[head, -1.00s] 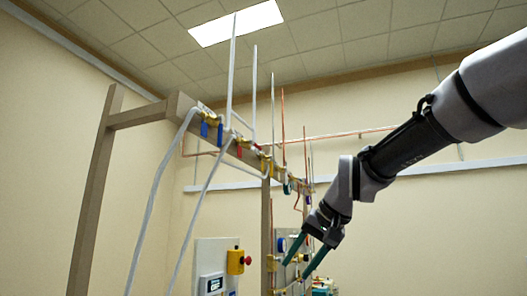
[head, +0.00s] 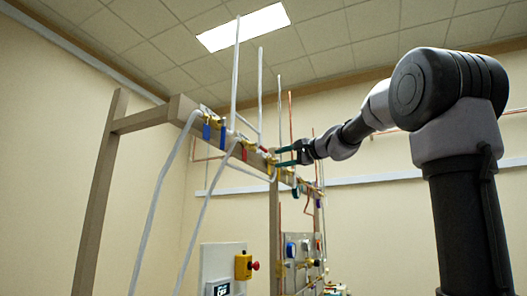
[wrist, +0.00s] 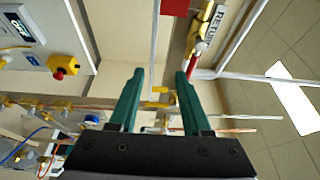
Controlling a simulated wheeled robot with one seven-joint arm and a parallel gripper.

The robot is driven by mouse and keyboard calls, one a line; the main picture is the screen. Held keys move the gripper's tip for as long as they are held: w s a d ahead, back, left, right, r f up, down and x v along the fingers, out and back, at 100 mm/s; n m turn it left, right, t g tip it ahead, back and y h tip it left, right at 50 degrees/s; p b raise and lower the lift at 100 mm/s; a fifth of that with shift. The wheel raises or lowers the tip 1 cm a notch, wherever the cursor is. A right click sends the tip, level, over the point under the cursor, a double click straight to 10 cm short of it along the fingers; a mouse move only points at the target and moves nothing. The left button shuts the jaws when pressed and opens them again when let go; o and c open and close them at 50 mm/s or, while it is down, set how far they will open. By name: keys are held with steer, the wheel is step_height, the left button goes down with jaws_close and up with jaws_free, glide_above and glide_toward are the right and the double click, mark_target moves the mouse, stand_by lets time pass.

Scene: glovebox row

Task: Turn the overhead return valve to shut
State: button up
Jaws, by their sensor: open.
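A "RETURN" label (wrist: 214,24) shows at the upper right of the wrist view, beside a brass valve fitting with a red part (wrist: 198,48). A yellow handle (wrist: 160,96) shows between and behind my fingers. I cannot tell for sure which handle belongs to the label. In the head view the overhead beam (head: 150,117) carries a row of valves with blue, red and yellow handles. My gripper (head: 279,157) is at the beam beside a yellow handle (head: 270,168). In the wrist view my gripper (wrist: 159,75) has its teal fingers apart, with nothing clearly gripped.
White hoses (head: 156,205) hang from the beam, and thin upright pipes (head: 235,75) rise above it. A panel with a yellow box and red button (head: 244,266) stands below. A wooden post (head: 273,230) supports the beam. The wall at right is open.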

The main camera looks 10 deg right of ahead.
steer(key=m+t, duration=0.1)
steer(key=t, duration=0.1)
glide_toward(265, 150)
steer(key=x, duration=1.1)
steer(key=shift+s, duration=0.15)
jaws_close()
stand_by(0.9)
